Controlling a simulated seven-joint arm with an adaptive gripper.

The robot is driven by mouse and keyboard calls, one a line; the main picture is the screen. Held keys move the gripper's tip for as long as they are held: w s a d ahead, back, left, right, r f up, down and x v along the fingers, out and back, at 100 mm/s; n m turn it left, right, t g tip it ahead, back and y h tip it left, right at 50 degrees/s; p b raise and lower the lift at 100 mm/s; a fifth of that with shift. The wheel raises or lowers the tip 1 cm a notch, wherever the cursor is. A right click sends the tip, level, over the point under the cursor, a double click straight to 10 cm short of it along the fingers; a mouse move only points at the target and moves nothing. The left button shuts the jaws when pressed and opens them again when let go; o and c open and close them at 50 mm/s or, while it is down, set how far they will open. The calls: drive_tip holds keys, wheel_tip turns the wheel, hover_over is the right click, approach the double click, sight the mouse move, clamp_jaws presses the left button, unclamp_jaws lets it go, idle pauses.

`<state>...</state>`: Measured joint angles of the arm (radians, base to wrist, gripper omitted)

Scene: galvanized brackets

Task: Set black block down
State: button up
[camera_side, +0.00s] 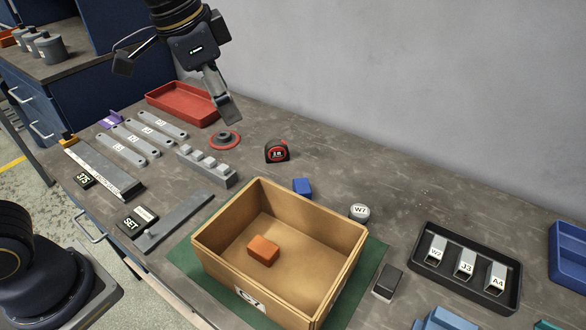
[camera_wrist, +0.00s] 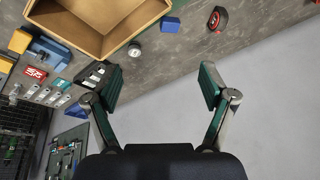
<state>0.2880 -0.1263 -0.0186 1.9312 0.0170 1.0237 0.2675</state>
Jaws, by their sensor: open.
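The black block (camera_side: 387,283) lies on the grey table just right of the cardboard box (camera_side: 212,254), in the side view. It stands apart from the box and left of the black tray. I cannot make it out in the wrist view. My gripper (camera_side: 226,108) is raised over the back left of the table, far from the block. In the wrist view my gripper (camera_wrist: 160,86) has its two fingers spread wide, with nothing between them.
An orange block (camera_side: 263,250) lies inside the box. A blue block (camera_side: 302,187), a tape measure (camera_side: 277,151) and a round W7 piece (camera_side: 359,212) sit behind it. The black tray (camera_side: 424,270) holds labelled brackets. A red tray (camera_side: 183,104) stands at back left.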

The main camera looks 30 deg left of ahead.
drive_tip(key=s+a+f+n+t+y, duration=0.1)
drive_tip(key=s+a+f+n+t, duration=0.1)
drive_tip(key=s+a+n, duration=0.4)
drive_tip(key=s+a+f, duration=0.1)
drive_tip(key=s+a, duration=0.3)
drive_tip(key=s, duration=0.3)
drive_tip(key=shift+s+f+n, duration=0.2)
drive_tip(key=shift+f+n, duration=0.1)
drive_tip(key=shift+f, duration=0.05)
drive_tip(key=shift+a, duration=0.1)
